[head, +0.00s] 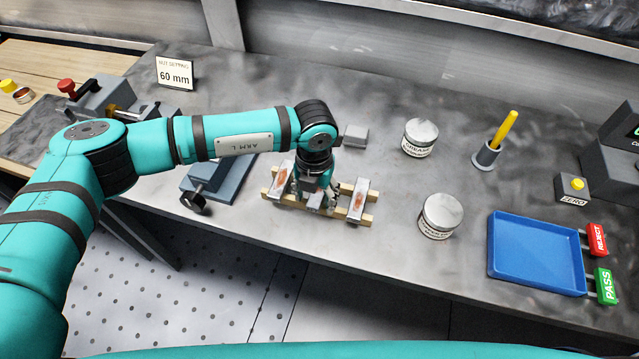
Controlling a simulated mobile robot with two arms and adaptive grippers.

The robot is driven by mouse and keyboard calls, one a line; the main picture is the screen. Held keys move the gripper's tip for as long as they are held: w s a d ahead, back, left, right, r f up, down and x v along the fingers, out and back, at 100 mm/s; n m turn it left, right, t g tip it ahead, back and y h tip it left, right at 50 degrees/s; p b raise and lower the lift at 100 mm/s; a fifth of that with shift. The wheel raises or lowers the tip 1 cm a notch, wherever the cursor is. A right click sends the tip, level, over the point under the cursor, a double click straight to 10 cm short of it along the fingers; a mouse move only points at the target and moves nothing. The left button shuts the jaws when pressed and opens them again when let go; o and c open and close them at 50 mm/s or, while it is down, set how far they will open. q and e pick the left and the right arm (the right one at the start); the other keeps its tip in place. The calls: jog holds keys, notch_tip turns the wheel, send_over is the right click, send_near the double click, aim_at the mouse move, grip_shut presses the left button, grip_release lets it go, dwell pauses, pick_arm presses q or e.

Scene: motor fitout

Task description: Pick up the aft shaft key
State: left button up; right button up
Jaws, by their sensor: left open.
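My left gripper (316,196) points down over the middle of a low wooden rack (369,219) near the bench's front edge. Its fingers are open, and a small grey block (315,201) shows at them. I cannot tell whether this block is part of the gripper or a key. Two pale metal pieces with orange-brown marks lie across the rack, one on the left (279,180) and one on the right (358,201) of the gripper. I cannot make out which thing is the aft shaft key. The gripper hides the rack's middle. My right gripper is out of view.
A grey block (355,137) lies behind the rack, and a blue-grey vise-like fixture (228,184) stands left of it.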

pick_arm(q)
grip_shut()
dwell(0.4)
jog(key=shift+r, duration=0.1)
